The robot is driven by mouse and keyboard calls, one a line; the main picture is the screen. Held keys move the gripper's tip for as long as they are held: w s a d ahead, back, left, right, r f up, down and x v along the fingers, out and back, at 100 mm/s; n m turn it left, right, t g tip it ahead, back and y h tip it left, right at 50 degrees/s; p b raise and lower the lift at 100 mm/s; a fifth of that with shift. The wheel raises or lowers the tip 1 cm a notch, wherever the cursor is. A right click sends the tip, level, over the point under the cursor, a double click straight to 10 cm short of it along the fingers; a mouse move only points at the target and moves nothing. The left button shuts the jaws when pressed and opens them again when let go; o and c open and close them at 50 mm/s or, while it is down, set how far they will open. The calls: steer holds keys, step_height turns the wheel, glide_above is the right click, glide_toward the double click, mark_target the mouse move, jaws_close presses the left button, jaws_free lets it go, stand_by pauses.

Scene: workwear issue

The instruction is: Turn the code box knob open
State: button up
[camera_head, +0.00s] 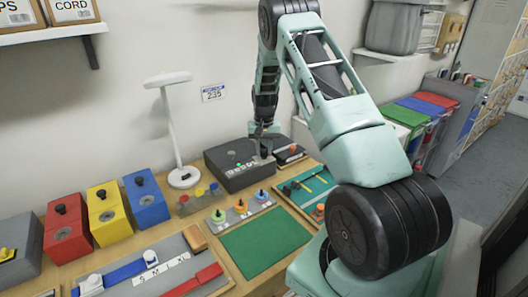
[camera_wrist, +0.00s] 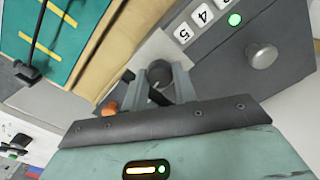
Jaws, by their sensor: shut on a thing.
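The code box (camera_head: 228,177) is a dark grey box standing at the back of the bench, below the wall. In the wrist view its grey top (camera_wrist: 222,72) carries white digit keys (camera_wrist: 193,25), a lit green light (camera_wrist: 235,19) and a round grey metal knob (camera_wrist: 262,55). My gripper (camera_head: 264,154) reaches down to the right end of the box. In the wrist view my gripper (camera_wrist: 160,88) is shut on a dark round knob (camera_wrist: 158,95) in front of a pale plate. The fingers partly hide this knob, and its turn angle cannot be told.
A white lamp (camera_head: 182,177) stands left of the box, with red, yellow and blue knobbed boxes (camera_head: 148,207) farther left. Coloured knobs on a panel (camera_head: 240,210) and a green mat (camera_head: 264,243) lie in front. A teal tray (camera_head: 304,186) is at the right.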

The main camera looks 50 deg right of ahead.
mark_target(264, 151)
steer(key=shift+m, duration=0.7)
steer(key=o, duration=1)
steer(key=shift+r, duration=0.1)
step_height(264, 151, up, 17)
steer(key=b, duration=0.4)
steer(key=shift+r, duration=0.15)
